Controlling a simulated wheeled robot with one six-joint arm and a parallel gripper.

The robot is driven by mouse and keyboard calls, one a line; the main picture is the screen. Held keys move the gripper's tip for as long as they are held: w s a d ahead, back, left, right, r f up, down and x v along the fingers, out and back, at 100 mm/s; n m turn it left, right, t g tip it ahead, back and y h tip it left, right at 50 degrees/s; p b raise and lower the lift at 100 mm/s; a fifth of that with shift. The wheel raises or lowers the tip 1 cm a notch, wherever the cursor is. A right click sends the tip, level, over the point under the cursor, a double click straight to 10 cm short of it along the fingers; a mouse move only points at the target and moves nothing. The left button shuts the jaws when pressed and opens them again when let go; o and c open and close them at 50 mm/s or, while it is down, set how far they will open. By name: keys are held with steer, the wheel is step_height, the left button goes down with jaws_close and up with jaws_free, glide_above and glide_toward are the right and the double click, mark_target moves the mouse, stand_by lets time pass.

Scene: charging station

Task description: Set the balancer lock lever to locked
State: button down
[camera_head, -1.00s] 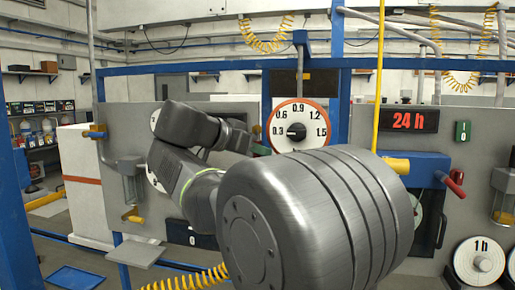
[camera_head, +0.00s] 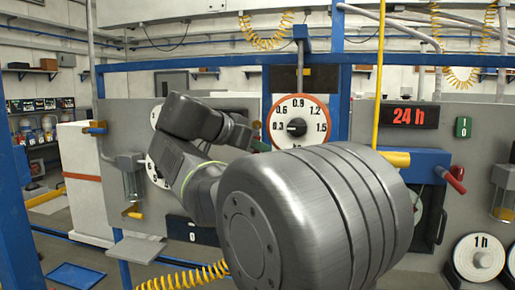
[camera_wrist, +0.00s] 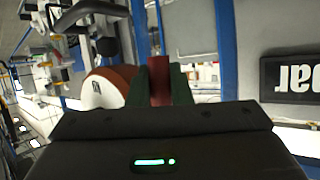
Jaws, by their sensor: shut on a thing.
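In the wrist view, my gripper (camera_wrist: 160,76) has its two dark green fingers on either side of a dark red bar (camera_wrist: 159,88). The bar looks like the lock lever's handle, and the fingers are shut on it. Its pivot and any lock markings are hidden, so I cannot tell its set position. In the head view, my arm reaches toward the left side of the round pressure dial (camera_head: 299,106). The fingers and the held bar cannot be made out clearly there.
A yellow vertical pipe (camera_head: 378,75) stands right of the dial. A dark sign reading "bar" (camera_wrist: 290,78) lies right of my fingers. A grey shelf (camera_head: 137,250) juts out at lower left.

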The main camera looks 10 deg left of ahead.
steer(key=a+r+m+y+b, duration=0.4)
steer(key=m+y, duration=0.4)
steer(key=y, duration=0.4)
steer(key=shift+a+r+b, duration=0.3)
steer(key=shift+r+b, duration=0.15)
steer(key=shift+b, duration=0.4)
stand_by(0.4)
steer(key=c, duration=1.6)
jaws_free()
steer(key=shift+r, duration=0.1)
